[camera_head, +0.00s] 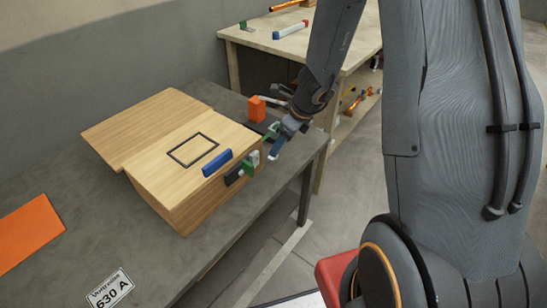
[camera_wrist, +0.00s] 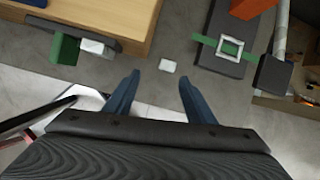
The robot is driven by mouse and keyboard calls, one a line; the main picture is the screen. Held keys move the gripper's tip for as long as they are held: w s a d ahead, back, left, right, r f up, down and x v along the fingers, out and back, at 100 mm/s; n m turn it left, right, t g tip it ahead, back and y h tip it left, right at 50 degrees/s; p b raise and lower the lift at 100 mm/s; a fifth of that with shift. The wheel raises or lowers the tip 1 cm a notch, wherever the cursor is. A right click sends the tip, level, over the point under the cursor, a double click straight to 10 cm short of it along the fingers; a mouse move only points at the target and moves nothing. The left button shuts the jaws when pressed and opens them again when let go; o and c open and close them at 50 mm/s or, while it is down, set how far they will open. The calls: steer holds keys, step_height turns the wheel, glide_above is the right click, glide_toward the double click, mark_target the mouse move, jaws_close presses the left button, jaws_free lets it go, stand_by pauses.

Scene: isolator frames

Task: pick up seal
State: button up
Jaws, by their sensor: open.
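My gripper (camera_head: 277,147) is open and empty over the front right part of the dark table, right of the wooden box. In the wrist view its two blue fingers (camera_wrist: 159,78) stand wide apart. A small white piece (camera_wrist: 167,66) lies on the grey surface between and just beyond the fingertips, apart from both; it may be the seal. A black square outline (camera_head: 194,149) lies on the box top. A pale square frame (camera_wrist: 230,47) sits on a green strip over a dark block, right of the fingers. I cannot tell for sure which is the seal.
The wooden box (camera_head: 165,190) has a blue handle (camera_head: 217,163) and a green block (camera_wrist: 66,48) at its front. An orange block (camera_head: 257,108) stands behind my gripper. An orange sheet (camera_head: 27,232) and a label (camera_head: 109,289) lie left. A second table (camera_head: 340,50) stands behind.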

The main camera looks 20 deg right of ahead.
steer(key=shift+m, duration=0.9)
steer(key=x, duration=0.3)
steer(key=w+x, duration=0.1)
steer(key=x, duration=0.2)
steer(key=d+b+x, duration=0.1)
steer(key=x, duration=0.2)
steer(key=shift+w+d+r, duration=0.1)
steer(key=shift+w, duration=0.05)
steer(key=c, duration=1.1)
steer(key=shift+r, duration=0.15)
